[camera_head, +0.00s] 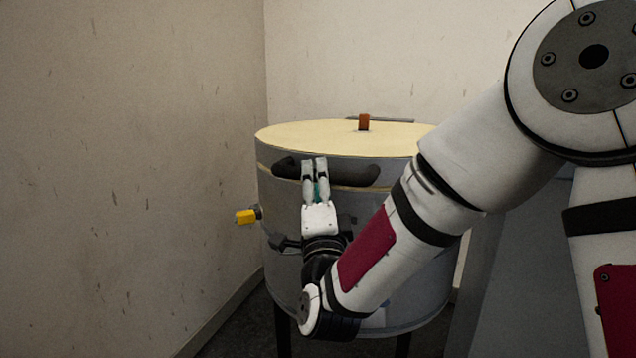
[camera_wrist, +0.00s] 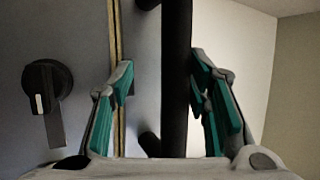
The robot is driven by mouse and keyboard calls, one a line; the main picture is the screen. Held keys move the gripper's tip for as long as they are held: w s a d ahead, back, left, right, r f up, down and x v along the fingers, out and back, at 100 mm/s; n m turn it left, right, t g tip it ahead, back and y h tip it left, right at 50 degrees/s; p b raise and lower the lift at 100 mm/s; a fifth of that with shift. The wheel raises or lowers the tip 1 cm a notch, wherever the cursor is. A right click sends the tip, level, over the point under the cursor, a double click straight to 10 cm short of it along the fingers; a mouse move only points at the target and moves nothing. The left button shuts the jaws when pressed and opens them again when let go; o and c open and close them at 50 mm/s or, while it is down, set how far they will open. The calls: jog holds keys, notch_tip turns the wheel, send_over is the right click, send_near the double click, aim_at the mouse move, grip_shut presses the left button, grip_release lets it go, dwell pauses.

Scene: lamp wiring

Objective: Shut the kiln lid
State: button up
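The kiln (camera_head: 283,222) is a grey drum against the back corner. Its lid (camera_head: 330,137), with a cream top, lies level on the drum, and a thin pale seam (camera_wrist: 117,35) runs between them. A black bar handle (camera_head: 358,178) sits on the front of the lid; it also shows upright in the wrist view (camera_wrist: 176,75). My gripper (camera_head: 315,167) is at the handle's middle. Its fingers (camera_wrist: 163,62) are open on either side of the bar, with a clear gap on the left; the right finger is close to it, contact unclear.
A yellow knob (camera_head: 246,216) sticks out at the kiln's left side. A black dial (camera_wrist: 46,85) is on the drum's front. Walls stand close at left and behind.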

jog(key=shift+r, duration=0.1)
jog(key=shift+s, duration=0.1)
jog(key=v, duration=0.7)
dwell(0.5)
